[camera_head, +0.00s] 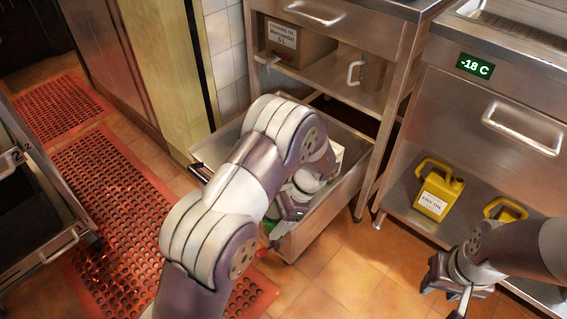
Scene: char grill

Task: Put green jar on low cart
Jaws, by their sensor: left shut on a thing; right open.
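My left arm reaches down over a low steel bin-like cart (325,211) under the steel table. My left gripper (290,208) is at the cart's near left side, mostly hidden by my own arm. A small patch of green, which looks like the green jar (267,226), shows beside it, and the gripper is shut on it. The rest of the jar is hidden, and I cannot tell whether it touches the cart. My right gripper (447,287) is open and empty over the tiled floor at the lower right.
A steel table with a cardboard cooking oil box (297,42) on its shelf stands behind the cart. Yellow oil jugs (437,190) stand on the right unit's lower shelf. Red perforated mats (120,215) lie left. A dark cart (35,215) stands at the left edge. Floor tiles are clear front-centre.

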